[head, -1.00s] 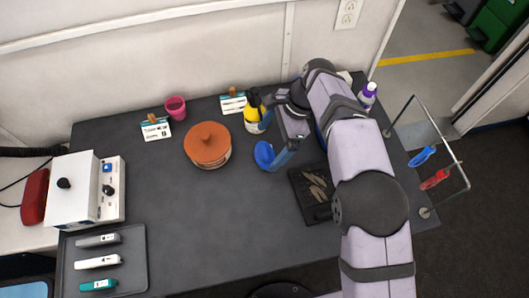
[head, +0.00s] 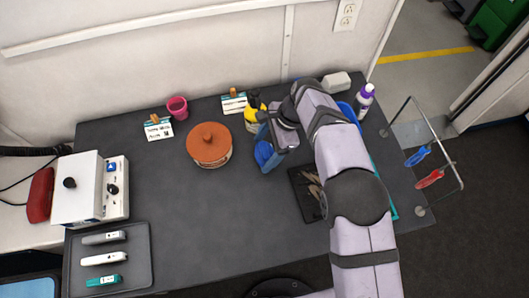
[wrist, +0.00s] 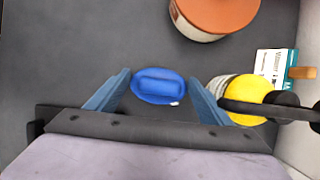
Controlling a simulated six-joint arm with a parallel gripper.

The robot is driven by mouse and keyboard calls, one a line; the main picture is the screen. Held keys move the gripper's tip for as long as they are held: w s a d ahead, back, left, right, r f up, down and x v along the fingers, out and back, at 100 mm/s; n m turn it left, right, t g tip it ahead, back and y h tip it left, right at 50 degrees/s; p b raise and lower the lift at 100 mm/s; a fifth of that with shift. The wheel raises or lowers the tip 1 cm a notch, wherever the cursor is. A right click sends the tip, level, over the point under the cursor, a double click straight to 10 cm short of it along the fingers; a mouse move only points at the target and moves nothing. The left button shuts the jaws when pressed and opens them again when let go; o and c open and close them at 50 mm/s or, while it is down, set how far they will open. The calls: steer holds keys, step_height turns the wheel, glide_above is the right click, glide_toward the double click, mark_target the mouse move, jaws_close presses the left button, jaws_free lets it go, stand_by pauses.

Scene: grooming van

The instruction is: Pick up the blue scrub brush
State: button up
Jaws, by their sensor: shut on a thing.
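The blue scrub brush (head: 264,154) is an oval blue block with a raised grip, just right of the orange-lidded pot in the head view. In the wrist view the brush (wrist: 158,86) lies between the two blue fingers. My gripper (head: 268,162) is shut on it; its fingers also show in the wrist view (wrist: 160,92). Part of the brush is hidden by the fingers in the head view. I cannot tell whether it is clear of the table.
A yellow bottle with a black top (head: 252,113) stands close beside my gripper. The orange-lidded pot (head: 209,146) is to the left. A dark tray (head: 304,205) lies to the right, partly under my arm. The table's front middle (head: 220,235) is clear.

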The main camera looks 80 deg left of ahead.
mark_target(257, 154)
steer(key=shift+r, duration=0.2)
step_height(257, 154, up, 3)
steer(key=b, duration=0.2)
steer(key=shift+b, duration=0.3)
steer(key=d+b, duration=0.6)
steer(key=d, duration=1.2)
steer(key=shift+r+b, duration=0.1)
steer(key=shift+b, duration=0.3)
